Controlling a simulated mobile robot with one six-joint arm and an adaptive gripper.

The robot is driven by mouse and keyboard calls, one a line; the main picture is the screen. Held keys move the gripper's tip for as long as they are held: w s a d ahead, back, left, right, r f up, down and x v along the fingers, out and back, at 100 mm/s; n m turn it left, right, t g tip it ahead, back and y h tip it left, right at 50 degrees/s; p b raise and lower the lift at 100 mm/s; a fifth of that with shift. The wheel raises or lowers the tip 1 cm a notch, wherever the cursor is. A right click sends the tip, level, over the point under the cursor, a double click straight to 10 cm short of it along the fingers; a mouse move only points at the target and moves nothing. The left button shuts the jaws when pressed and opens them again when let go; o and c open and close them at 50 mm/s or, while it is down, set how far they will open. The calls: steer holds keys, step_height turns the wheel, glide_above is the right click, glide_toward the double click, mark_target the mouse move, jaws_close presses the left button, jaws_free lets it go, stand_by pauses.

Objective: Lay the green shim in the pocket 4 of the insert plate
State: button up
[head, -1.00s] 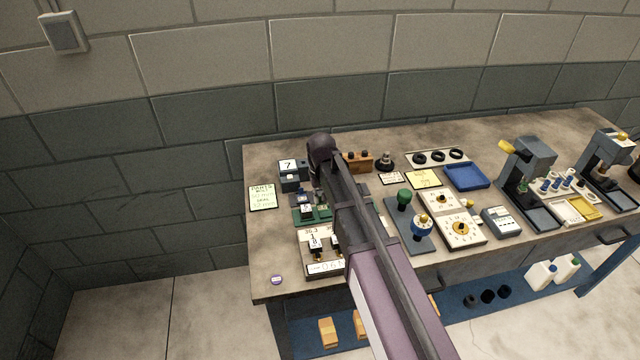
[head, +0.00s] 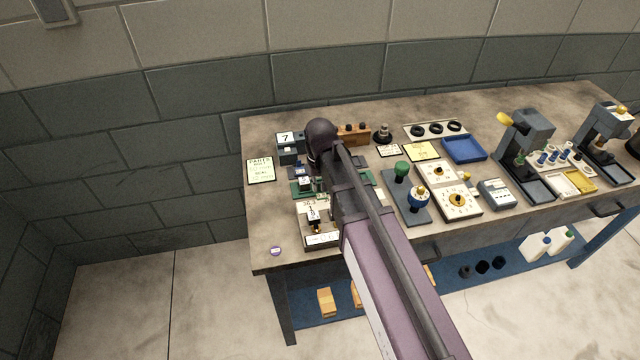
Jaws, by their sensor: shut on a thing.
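My gripper (head: 321,180) is at the left part of the bench, mostly hidden behind my own wrist and forearm. It is shut, low over a dark green plate (head: 301,190); any gap beneath it is hidden. The green shim is too small and covered to make out clearly between the fingers. The green plate shows on both sides of my arm and may be the insert plate. Its pockets and pocket 4 cannot be told apart here.
A block marked 7 (head: 287,142) and a paper card (head: 261,170) lie left of my arm. A labelled stand (head: 322,239) is in front. A post fixture (head: 409,196), dial boxes (head: 459,201) and a blue tray (head: 464,149) stand to the right. The bench's front left corner is mostly clear.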

mark_target(319, 184)
steer(key=shift+r, duration=0.15)
steer(key=shift+r+p, duration=2.4)
steer(key=shift+p, duration=0.15)
steer(key=shift+a, duration=0.15)
